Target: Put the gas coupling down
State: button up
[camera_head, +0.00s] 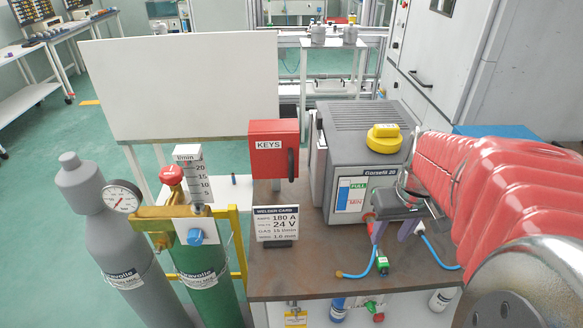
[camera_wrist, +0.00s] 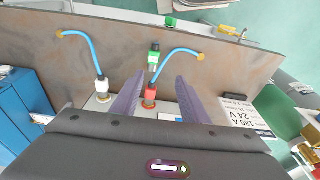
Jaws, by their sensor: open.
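A small green coupling (camera_head: 382,262) lies on the brown bench top (camera_head: 325,268) in front of the grey welder (camera_head: 362,160); it also shows in the wrist view (camera_wrist: 154,55). I cannot tell for sure that it is the gas coupling. My gripper (camera_head: 393,236) is open, with its fingers pointing down near the welder's front. In the wrist view, the green coupling is just beyond the gap between the fingertips (camera_wrist: 160,76), with no contact visible. A red connector (camera_wrist: 150,92) on a blue hose shows between the fingers. A second blue hose ends in a white connector (camera_wrist: 101,87).
A red KEYS box (camera_head: 273,149) and a welder card (camera_head: 276,224) stand at the bench's left. A green gas cylinder (camera_head: 207,275) and a grey one (camera_head: 112,240) stand further left. A yellow object (camera_head: 384,138) sits on the welder. Bare bench surrounds the green coupling.

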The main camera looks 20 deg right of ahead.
jog(key=s+a+r+n+t, duration=0.1)
jog(key=a+r+t, duration=0.1)
jog(key=a, duration=0.8)
jog(key=s+a+r+n+t, duration=0.1)
jog(key=a+r, duration=0.4)
jog(key=a, duration=0.6)
jog(key=shift+s+n+t+y, duration=0.3)
jog(key=shift+n+t, duration=0.1)
jog(key=shift+n, duration=0.1)
jog(key=shift+a, duration=0.1)
